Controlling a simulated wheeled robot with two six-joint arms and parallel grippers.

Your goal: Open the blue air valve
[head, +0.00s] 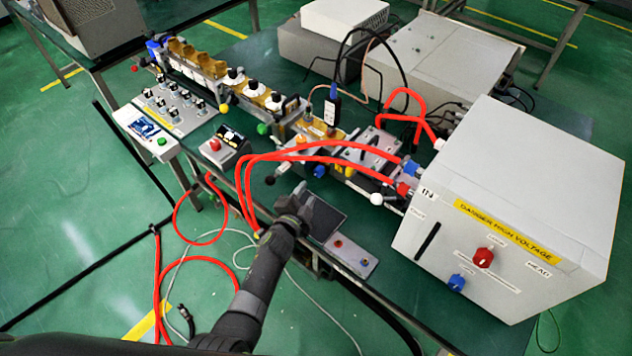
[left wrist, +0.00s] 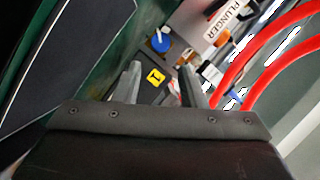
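A round blue knob (head: 320,172), which looks like the blue air valve, sits low on the front side of the bench assembly in the head view. In the left wrist view the blue knob (left wrist: 160,41) shows beyond the fingertips, beside a white label reading PLUNGER (left wrist: 232,20). My left gripper (head: 302,192) is at the bench's front edge, just short of the knob and to its lower left. In the left wrist view its two fingers (left wrist: 160,70) are apart with nothing held between them. They do not appear to touch the knob. My right gripper is not in view.
Red hoses (head: 325,147) arch over the assembly right beside the knob. A dark screen (head: 322,217) and a small button panel (head: 350,256) are close to the gripper. A large white high-voltage box (head: 510,215) stands at right. Another blue knob (head: 457,283) is on its front.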

